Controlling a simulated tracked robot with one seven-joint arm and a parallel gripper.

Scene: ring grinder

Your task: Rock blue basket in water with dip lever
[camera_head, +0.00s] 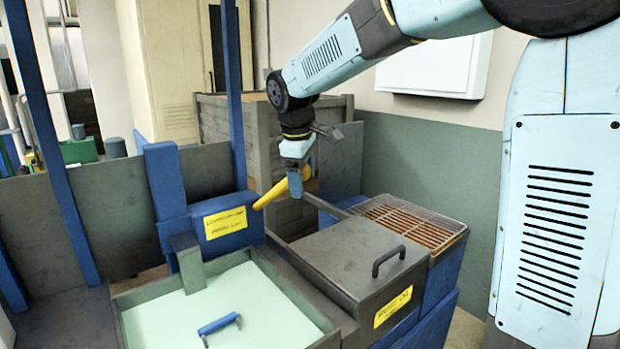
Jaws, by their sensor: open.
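A yellow lever (271,194) slants up to the right from a blue housing (222,229) with a yellow label; I take it to be the dip lever. My gripper (295,186) is open at the lever's upper end. The lever's tip shows on both sides of the blue finger, but I cannot tell whether the jaws straddle it or touch it. A dark-rimmed tank (300,301) holds pale green water (180,314). A blue handle (220,324) shows at the water's near side, perhaps the blue basket's; the basket body cannot be made out.
A dark lid (345,255) with a handle and yellow label adjoins the tank on the right. Behind it is an orange-brown grate (408,222). Blue posts (234,95) and grey panels (106,208) stand at left. A stacked grey box (225,120) is behind my gripper.

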